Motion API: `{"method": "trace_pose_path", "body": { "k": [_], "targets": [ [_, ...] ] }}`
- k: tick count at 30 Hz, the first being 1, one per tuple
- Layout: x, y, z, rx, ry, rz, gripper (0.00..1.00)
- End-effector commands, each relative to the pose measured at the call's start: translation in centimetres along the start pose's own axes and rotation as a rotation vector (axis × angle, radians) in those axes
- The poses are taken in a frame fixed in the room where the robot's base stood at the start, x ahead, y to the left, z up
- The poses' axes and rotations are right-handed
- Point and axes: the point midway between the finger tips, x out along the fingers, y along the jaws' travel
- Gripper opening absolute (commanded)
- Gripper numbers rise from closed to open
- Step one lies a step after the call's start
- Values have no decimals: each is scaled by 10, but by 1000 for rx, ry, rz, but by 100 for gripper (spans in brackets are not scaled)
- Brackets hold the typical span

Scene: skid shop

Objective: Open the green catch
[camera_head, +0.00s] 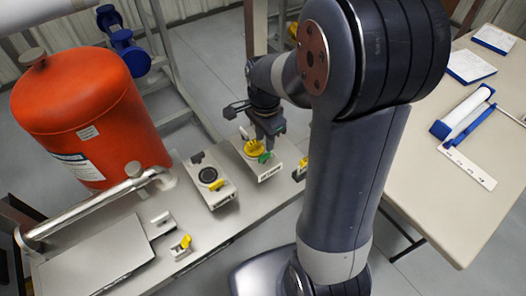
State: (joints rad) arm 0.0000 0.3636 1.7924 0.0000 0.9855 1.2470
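The green catch (264,157) is a small green piece on the top of a pale box (270,171), beside a round yellow part (252,148). The box stands on the grey metal skid deck. My gripper (268,142) points down over this box, with its tips close to the green catch. I cannot tell whether the tips touch the catch, or whether they are open or shut. Part of the catch is hard to make out at this size.
A similar box with a black dial (208,176) and yellow catch stands to the left. An orange tank (85,115), a silver pipe (90,208) and another yellow catch (184,242) are further left. A table (450,190) with clipboards stands at right.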

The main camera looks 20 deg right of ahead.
Motion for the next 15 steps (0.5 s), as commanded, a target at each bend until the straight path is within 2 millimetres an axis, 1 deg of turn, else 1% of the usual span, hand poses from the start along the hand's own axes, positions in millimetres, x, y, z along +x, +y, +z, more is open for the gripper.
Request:
{"method": "trace_pose_path", "body": {
  "k": [5,7,15],
  "targets": [
    [0,0,0,-8,0,0,30],
    [0,0,0,-45,0,0,30],
    [-5,0,0,-343,0,0,30]
  ]
}}
